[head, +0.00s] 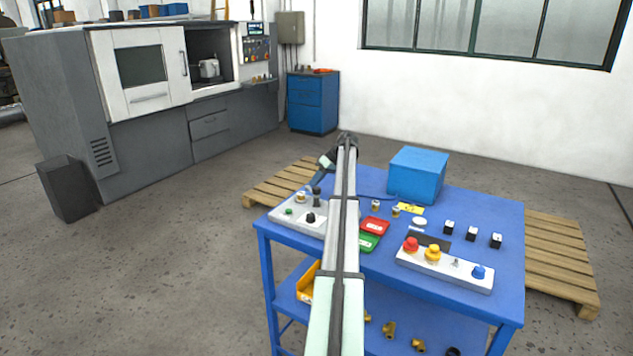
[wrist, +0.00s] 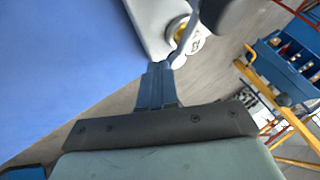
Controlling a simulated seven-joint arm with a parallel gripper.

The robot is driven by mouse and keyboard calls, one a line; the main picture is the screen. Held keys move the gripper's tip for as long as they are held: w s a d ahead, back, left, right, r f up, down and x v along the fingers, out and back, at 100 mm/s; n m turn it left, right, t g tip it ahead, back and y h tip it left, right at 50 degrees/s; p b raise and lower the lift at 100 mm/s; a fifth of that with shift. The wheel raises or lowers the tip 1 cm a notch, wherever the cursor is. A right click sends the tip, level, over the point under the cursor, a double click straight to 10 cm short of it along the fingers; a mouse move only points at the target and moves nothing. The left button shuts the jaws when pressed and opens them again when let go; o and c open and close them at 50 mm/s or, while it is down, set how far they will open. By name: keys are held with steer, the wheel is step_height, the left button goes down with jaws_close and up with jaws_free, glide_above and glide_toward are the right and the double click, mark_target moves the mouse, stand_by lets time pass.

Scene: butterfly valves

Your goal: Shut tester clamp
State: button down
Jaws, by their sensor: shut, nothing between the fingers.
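The tester (head: 298,214) is a pale box at the left of the blue table, with a green button and black knobs on top. A brass-coloured round part (head: 300,197) sits at its far left. In the wrist view, the tester (wrist: 153,18) is at the top, with the yellow and white round part (wrist: 183,33) on it. A pale clamp lever (wrist: 189,40) with a rounded end crosses beside that part. A dark knob (wrist: 222,14) is near it. My gripper (wrist: 157,66) is shut and empty, its blue fingertips close to the lever's end; contact is unclear.
A blue box (head: 417,176) stands at the back of the table. Red (head: 374,226) and green (head: 369,242) trays lie right of my arm. A button panel (head: 445,270) and several small black parts are on the right. My arm hides some of the table's middle.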

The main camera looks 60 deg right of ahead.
steer(key=shift+w+a+n+g+y, duration=0.2)
steer(key=shift+w+n+g+y, duration=0.15)
steer(key=shift+n, duration=0.15)
steer(key=shift+w+a+n, duration=0.15)
steer(key=shift+w+n, duration=0.05)
steer(key=shift+n, duration=0.1)
steer(key=shift+w+a, duration=0.95)
steer(key=shift+a, duration=0.25)
